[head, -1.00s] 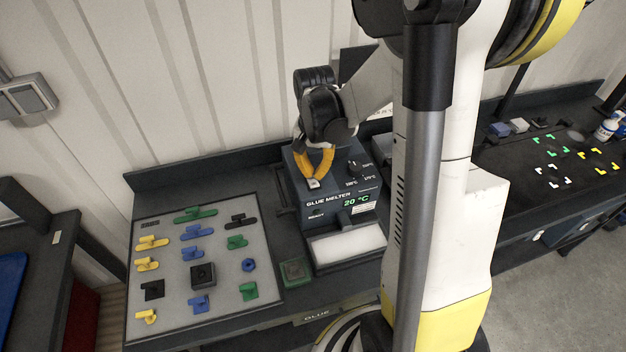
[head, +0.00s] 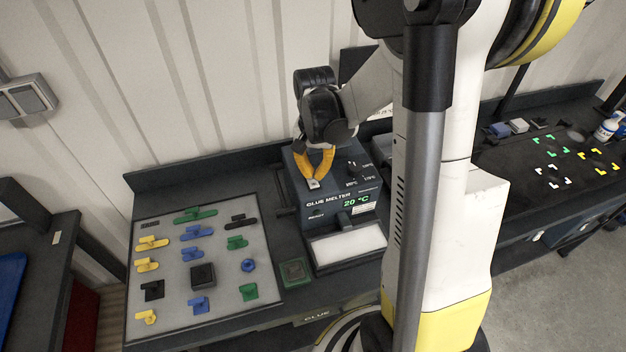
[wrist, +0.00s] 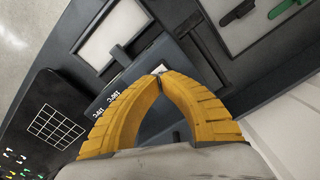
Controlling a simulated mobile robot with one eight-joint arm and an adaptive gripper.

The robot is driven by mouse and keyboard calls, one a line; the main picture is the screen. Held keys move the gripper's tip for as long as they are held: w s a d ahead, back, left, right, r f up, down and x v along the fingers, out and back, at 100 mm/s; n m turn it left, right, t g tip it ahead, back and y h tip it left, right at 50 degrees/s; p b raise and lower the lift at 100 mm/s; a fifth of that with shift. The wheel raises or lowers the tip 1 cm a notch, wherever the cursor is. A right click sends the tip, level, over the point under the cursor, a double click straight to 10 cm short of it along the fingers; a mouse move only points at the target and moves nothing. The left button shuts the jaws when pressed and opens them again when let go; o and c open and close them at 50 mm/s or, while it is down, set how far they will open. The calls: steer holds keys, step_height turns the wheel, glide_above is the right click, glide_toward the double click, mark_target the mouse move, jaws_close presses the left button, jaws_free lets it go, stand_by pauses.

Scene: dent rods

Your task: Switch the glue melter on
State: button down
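A small light-coloured switch-like piece (head: 313,184) shows at the top left of the box. My gripper (head: 314,179) points down at it, its yellow fingers meeting at the tips. In the wrist view the closed fingertips (wrist: 160,76) hide most of that piece. I cannot tell whether they touch it or are slightly above.
A light board (head: 225,270) with several coloured parts lies to the left of the melter. The wall (head: 200,90) stands close behind.

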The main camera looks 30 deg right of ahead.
mark_target(314, 184)
steer(key=shift+f+b, duration=1.6)
steer(key=shift+f, duration=0.2)
stand_by(0.6)
steer(key=shift+r+p, duration=2.45)
steer(key=shift+r, duration=1.1)
